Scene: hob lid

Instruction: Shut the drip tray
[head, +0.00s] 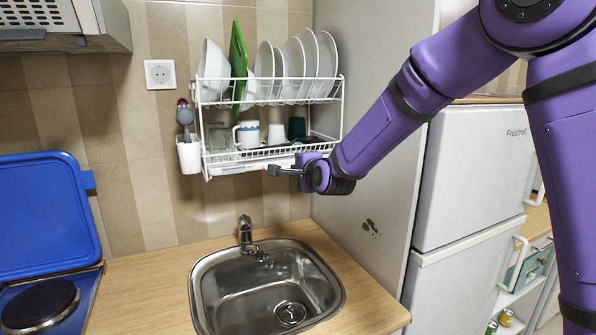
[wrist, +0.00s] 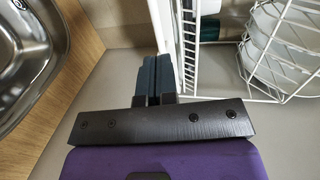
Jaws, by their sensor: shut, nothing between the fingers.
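The drip tray (head: 236,168) is the white, shallow strip under the lower shelf of the wall-mounted dish rack (head: 204,130) in the head view. My gripper (head: 272,170) is shut and empty, in front of the tray's right part. It hides some of the tray. In the wrist view my two dark fingers (wrist: 157,72) are together, and their tips lie close to a white edge (wrist: 160,25) beside the rack's wires (wrist: 188,45). I cannot tell whether they touch it, or how far out the tray stands.
The rack holds plates (head: 308,62), a green board (head: 238,60) and a mug (head: 247,134). A white holder (head: 190,155) hangs at its left. The sink (head: 205,290) and tap (head: 246,232) are below. The tall fridge cabinet (head: 385,200) closes off the right side.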

